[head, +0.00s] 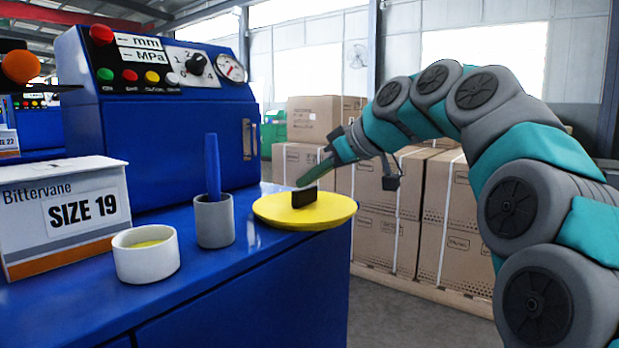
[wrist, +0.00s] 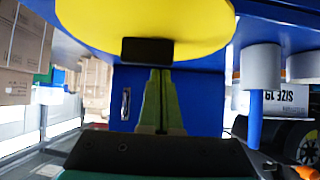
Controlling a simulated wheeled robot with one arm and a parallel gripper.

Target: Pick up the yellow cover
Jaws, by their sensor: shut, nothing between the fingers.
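The yellow cover (head: 335,212) is a round flat disc with an upright black handle (head: 304,197) on top. It lies at the right end of the blue bench in the head view. In the wrist view the cover (wrist: 190,25) and its black handle (wrist: 147,50) appear at the top. My gripper (head: 308,180) is shut and empty, its green fingers together. In the head view the fingertips are just above and to the right of the handle; in the wrist view they (wrist: 160,72) point at it. I cannot tell whether they touch the handle.
A grey cup (head: 214,222) with a blue rod (head: 213,165) stands left of the cover. A white bowl (head: 147,262) with yellow contents and a "SIZE 19" box (head: 65,220) stand farther left. The blue machine (head: 170,130) rises behind. Cardboard cartons (head: 385,225) are stacked beyond the bench.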

